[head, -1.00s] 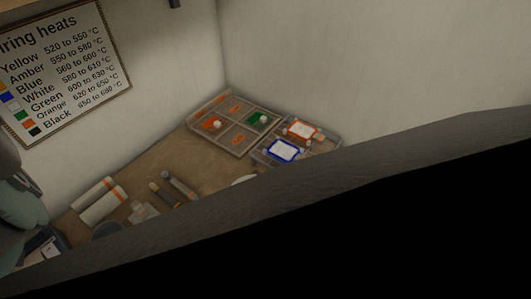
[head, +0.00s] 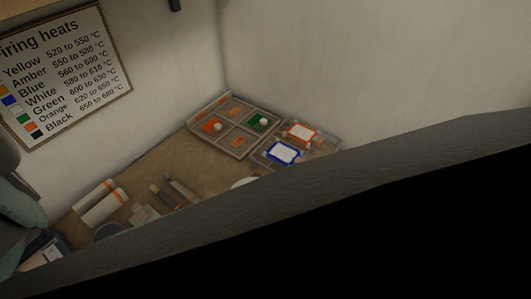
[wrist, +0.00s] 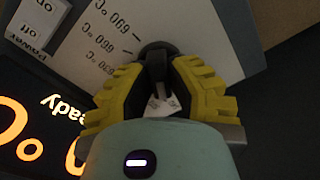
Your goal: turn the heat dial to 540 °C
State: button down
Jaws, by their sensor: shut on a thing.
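My gripper (wrist: 157,78) has yellow ribbed fingers and shows in the wrist view. It is shut on the dark heat dial (wrist: 156,52), one finger on each side of its grip bar. The fingers hide much of the dial, and I cannot tell which mark its pointer is at. Upside-down marks of 690, 660 and 630 °C show on the pale scale panel (wrist: 85,22) beside it; the 540 mark is not visible. A black display (wrist: 40,120) at the left shows large orange characters and part of the word "Ready", its number cut off.
A power switch (wrist: 35,18) marked on and off is near the dial. In the head view, a firing heats chart (head: 66,75) hangs on the wall. A divided tray (head: 240,152) and bench tools lie beyond a dark edge (head: 400,165) that crosses the view.

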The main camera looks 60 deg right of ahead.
dwell(0.3)
jog(key=c, duration=0.9)
grip_release()
jog(key=shift+w+a+r, duration=0.1)
jog(key=shift+w+r, duration=0.05)
jog(key=shift+r, duration=0.85)
jog(key=shift+d+r, duration=0.3)
jog(key=shift+r, duration=0.3)
notch_tip(320, 180, up, 9)
jog(key=shift+a+f, duration=0.1)
jog(key=shift+a, duration=0.05)
